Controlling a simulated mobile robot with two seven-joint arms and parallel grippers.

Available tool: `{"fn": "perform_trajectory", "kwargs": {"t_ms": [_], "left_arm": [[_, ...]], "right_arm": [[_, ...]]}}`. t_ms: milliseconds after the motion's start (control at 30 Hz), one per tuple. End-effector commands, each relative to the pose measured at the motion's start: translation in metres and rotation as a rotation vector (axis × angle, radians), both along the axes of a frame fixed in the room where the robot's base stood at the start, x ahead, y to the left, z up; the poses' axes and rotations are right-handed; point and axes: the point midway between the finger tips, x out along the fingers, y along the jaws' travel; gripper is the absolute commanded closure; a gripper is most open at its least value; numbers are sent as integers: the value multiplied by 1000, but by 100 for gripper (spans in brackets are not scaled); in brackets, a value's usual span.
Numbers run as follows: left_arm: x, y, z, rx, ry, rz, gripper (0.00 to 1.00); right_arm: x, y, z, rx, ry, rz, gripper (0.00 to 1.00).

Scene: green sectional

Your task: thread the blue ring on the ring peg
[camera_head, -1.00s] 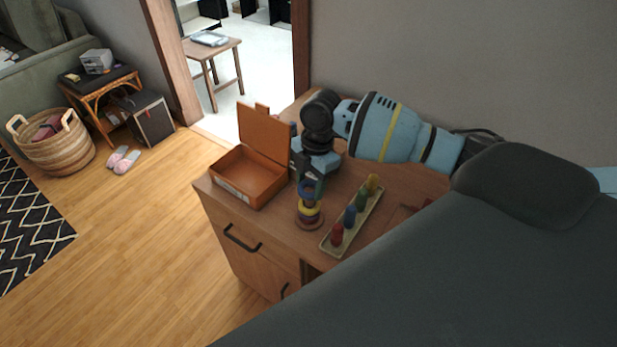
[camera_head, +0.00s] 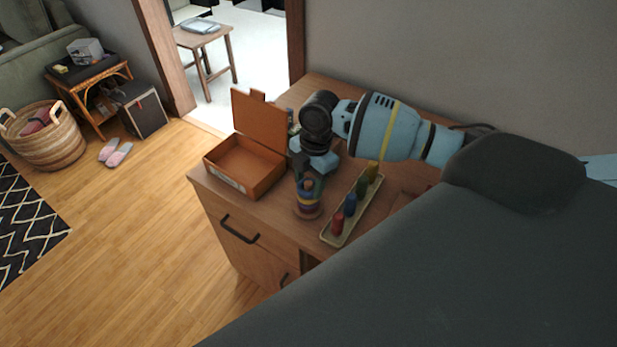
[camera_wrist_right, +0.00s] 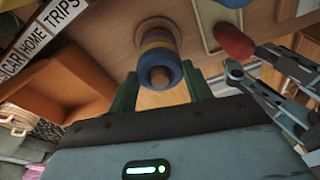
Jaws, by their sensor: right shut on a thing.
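The ring peg (camera_head: 308,211) stands upright on the desk, with its brown tip (camera_wrist_right: 160,76) showing in the right wrist view. The blue ring (camera_head: 307,193) is around the peg near its top, above a yellow ring (camera_head: 308,202). In the right wrist view, the blue ring (camera_wrist_right: 161,59) surrounds the peg and lies between green fingers. My right gripper (camera_head: 309,182) reaches down over the peg and is shut on the blue ring. Whether the ring touches the yellow one is unclear. A grey two-pronged mechanism, apparently my left gripper (camera_wrist_right: 255,65), shows at the right wrist view's right edge; its opening is unclear.
An open orange-brown box (camera_head: 245,168) stands left of the peg. A narrow tray (camera_head: 330,239) with several coloured pegs stands close on the right. The desk's front edge is near. My dark arm hides the desk's right part.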

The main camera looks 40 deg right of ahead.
Motion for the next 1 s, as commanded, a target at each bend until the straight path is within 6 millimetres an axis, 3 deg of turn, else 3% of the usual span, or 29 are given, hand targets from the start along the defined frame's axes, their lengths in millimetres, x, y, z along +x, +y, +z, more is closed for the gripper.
{"fn": "perform_trajectory", "kwargs": {"t_ms": [300,333,533,833,1000], "left_arm": [[0,0,0,0,0,0,25],[0,0,0,0,0,0,25],[1,0,0,0,-1,0,25],[1,0,1,0,-2,0,25],[2,0,2,0,-5,0,25]], "right_arm": [[0,0,-1,0,0,0,71],[0,0,-1,0,0,0,49],[0,0,-1,0,0,0,25],[0,-1,1,0,-1,0,25],[1,-4,21,0,-5,-1,25]]}}
